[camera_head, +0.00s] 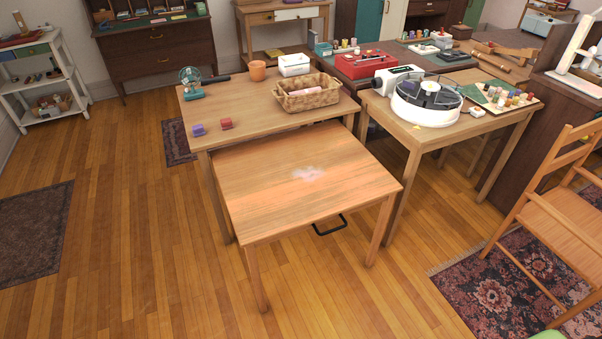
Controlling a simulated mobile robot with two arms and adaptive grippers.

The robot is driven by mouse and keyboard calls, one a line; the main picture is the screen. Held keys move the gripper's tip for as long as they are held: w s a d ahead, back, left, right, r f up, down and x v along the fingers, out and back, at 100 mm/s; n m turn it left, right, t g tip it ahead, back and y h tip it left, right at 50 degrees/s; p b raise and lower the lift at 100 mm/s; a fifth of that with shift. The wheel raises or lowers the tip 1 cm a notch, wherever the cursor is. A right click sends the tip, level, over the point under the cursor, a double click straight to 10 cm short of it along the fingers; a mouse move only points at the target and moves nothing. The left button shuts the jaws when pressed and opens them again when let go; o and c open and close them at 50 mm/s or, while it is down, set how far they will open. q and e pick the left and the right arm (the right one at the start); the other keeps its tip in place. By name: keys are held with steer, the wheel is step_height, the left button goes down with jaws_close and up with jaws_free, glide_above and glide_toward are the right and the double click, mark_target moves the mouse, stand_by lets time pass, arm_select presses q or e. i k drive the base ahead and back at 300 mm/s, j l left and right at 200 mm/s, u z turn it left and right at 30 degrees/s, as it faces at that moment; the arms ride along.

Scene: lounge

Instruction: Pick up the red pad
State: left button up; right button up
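A small red block (226,124), which looks like the red pad, lies near the front left of a wooden table (240,98) in the head view. A similar purple block (198,130) lies just left of it, with a small gap between them. Neither of my grippers is in view.
A lower wooden table (300,185) with a pale smudge stands in front. A wicker basket (308,92), orange cup (257,70), white box (293,64) and teal-based device (191,82) share the red block's table.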

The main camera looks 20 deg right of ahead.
mark_target(226, 123)
steer(key=i+l+z, duration=0.1)
steer(key=i+l, duration=0.85)
